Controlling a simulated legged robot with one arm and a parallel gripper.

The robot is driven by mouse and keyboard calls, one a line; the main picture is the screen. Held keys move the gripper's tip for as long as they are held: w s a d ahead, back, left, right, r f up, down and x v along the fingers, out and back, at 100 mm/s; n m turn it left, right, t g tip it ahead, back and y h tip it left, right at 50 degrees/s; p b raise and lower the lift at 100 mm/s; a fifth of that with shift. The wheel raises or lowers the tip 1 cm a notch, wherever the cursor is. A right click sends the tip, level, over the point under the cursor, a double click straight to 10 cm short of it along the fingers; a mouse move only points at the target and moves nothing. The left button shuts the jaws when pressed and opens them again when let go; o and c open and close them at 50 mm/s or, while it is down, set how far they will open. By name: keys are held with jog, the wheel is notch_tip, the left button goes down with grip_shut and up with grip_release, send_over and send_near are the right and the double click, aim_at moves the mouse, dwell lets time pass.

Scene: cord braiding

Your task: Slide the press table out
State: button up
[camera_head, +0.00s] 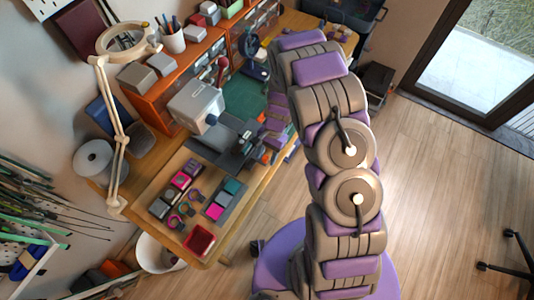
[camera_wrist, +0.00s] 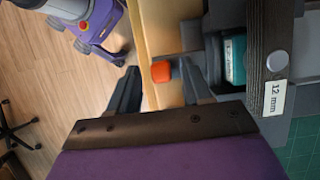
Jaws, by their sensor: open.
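The grey press (camera_head: 197,107) stands on the wooden desk, with a dark flat bed (camera_head: 228,142) at its front. In the wrist view, an orange knob (camera_wrist: 161,98) sits on a grey stem at the edge of the dark press parts. My gripper (camera_wrist: 158,74) is open, with one dark finger on each side of the knob. I cannot tell whether either finger touches it. A dark block with a "12 mm" label (camera_wrist: 275,98) and a teal piece (camera_wrist: 235,60) lie to the right. In the head view, my arm partly hides the gripper at the press.
A wooden tray (camera_head: 160,180) with coloured pieces and a red dish (camera_head: 199,240) lie near the press. A green cutting mat (camera_head: 243,98) is behind it. A desk lamp (camera_head: 117,140) stands on the far side. The wooden floor (camera_head: 440,190) to the right is mostly clear.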

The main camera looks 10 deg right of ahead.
jog(key=p+v, duration=0.2)
jog(key=v, duration=1.5)
jog(key=shift+w, duration=0.2)
jog(key=shift+r, duration=0.1)
jog(key=s+d+r+n+h, duration=0.1)
jog(key=s+d+r+n, duration=0.2)
jog(key=s+r, duration=1)
jog(key=s+r+n+h, duration=0.1)
jog(key=s+r+n, duration=0.1)
jog(key=s, duration=0.8)
jog(key=s+d+r+n+t, duration=0.1)
jog(key=s+r+n, duration=0.1)
jog(key=s+r, duration=0.3)
jog(key=s, duration=0.4)
jog(key=shift+s+r+n+t+h+b, duration=0.25)
jog(key=shift+s+n+t+h+b, duration=0.05)
jog(key=shift+s+h, duration=0.1)
